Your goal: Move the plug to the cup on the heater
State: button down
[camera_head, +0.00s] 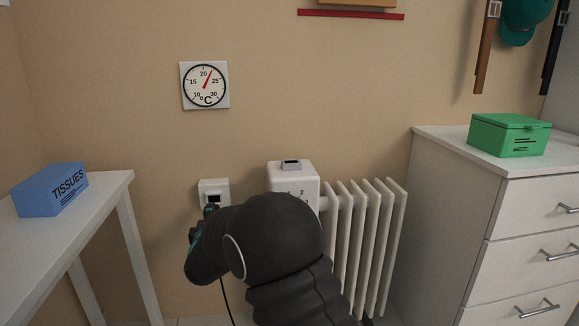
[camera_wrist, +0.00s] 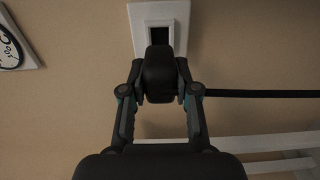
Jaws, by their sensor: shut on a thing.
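My gripper (camera_head: 209,213) is at the white wall socket (camera_head: 214,186), mostly hidden behind my dark arm in the head view. In the wrist view my gripper (camera_wrist: 159,82) is shut on a black block, the plug (camera_wrist: 158,75). The plug's upper end overlaps the dark opening of the socket (camera_wrist: 136,24); I cannot tell whether it sits inside. The heater (camera_head: 365,235) is a white ribbed radiator right of my arm. I cannot make out a cup.
A black cable (camera_wrist: 260,93) runs right from the gripper area. A white drawer cabinet (camera_head: 455,220) with a green box (camera_head: 508,136) is at right. A dial thermometer (camera_head: 204,86) hangs above.

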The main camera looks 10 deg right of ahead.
jog(key=shift+r, duration=0.1)
dwell(0.3)
jog(key=shift+r+p, duration=2.05)
jog(key=shift+r, duration=0.4)
